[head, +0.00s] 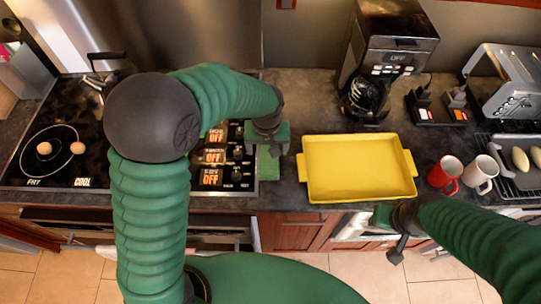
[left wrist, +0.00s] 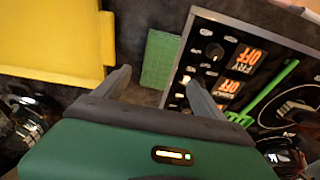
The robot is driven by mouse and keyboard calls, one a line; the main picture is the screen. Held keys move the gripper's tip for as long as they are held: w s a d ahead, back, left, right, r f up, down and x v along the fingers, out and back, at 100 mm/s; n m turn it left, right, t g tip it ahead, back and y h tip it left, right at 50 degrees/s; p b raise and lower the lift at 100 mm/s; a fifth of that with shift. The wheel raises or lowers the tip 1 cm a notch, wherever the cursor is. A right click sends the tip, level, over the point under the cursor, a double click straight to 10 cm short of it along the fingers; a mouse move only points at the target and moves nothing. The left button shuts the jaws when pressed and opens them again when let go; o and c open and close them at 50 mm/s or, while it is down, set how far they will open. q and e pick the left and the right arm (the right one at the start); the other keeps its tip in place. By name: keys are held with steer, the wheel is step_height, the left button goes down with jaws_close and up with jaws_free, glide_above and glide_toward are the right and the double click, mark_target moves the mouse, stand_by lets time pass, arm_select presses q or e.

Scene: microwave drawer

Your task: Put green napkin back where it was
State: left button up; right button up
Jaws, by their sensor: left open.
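The green napkin (left wrist: 160,58) lies flat on the dark counter between the cooktop's control panel and the yellow tray. In the head view the napkin (head: 268,167) shows only partly below my left gripper (head: 273,148), which covers the rest. In the left wrist view the two fingers of my left gripper (left wrist: 160,88) are spread apart with nothing between them, and the napkin lies beyond their tips.
The yellow tray (head: 358,168) stands close right of the napkin. The cooktop panel (head: 228,165) borders it on the left. A coffee maker (head: 390,50), red mug (head: 446,174), white mug (head: 481,174) and toaster (head: 505,82) stand farther right.

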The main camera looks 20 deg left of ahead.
arm_select(q)
step_height(320, 180, up, 4)
steer(key=r, duration=0.1)
steer(key=s+a+f+m, duration=0.1)
steer(key=s+a+f, duration=0.1)
steer(key=s, duration=0.5)
steer(key=s+a+f+m+t, duration=0.1)
steer(key=s+a+f+m, duration=0.1)
steer(key=s, duration=0.4)
steer(key=shift+s+a, duration=0.4)
steer(key=shift+a, duration=0.3)
